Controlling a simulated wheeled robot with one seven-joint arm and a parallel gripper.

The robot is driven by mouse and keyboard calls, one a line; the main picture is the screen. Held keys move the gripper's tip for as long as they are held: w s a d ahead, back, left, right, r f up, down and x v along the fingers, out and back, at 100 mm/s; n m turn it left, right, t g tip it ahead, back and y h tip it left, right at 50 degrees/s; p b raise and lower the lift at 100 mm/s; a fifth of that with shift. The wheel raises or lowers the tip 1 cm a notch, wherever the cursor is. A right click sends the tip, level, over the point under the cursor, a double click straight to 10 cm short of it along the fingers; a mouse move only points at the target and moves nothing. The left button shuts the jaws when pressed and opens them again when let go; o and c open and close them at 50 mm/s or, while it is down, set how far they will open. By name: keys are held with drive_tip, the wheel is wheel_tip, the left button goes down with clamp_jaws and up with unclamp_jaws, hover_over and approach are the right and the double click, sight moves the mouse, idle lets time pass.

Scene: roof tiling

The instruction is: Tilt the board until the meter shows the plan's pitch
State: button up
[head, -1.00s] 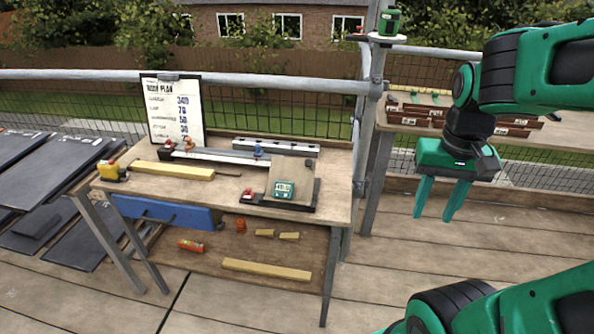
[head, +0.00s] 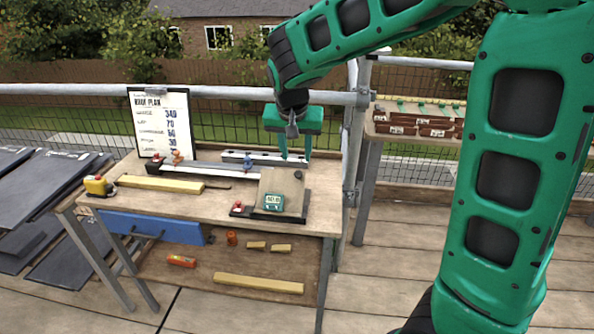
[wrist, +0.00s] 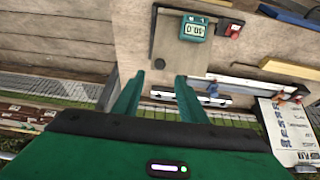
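The tilting board (head: 289,184) is a small wooden plate on a dark base at the right of the workbench, tilted up. A knob sits at its top corner; it also shows in the wrist view (wrist: 168,42). The teal meter (head: 273,202) is on its face; its digits are too small to read surely. A red clamp-like part (head: 238,208) is beside the base. The plan (head: 160,122) stands on a clipboard at the bench's back left; a row seems to read 30, its label unclear. My gripper (head: 295,150) is open and empty, above and behind the board.
A metal rail with a blue clamp (head: 248,160) lies behind the board. A yellow tape measure (head: 99,185) and wooden batten (head: 160,184) lie at left. The scaffold post (head: 354,130) is close to the right of my gripper.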

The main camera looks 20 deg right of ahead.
sight(298, 173)
drive_tip(key=x, duration=0.8)
drive_tip(key=shift+d+f, duration=0.1)
drive_tip(key=shift+f, duration=0.2)
clamp_jaws()
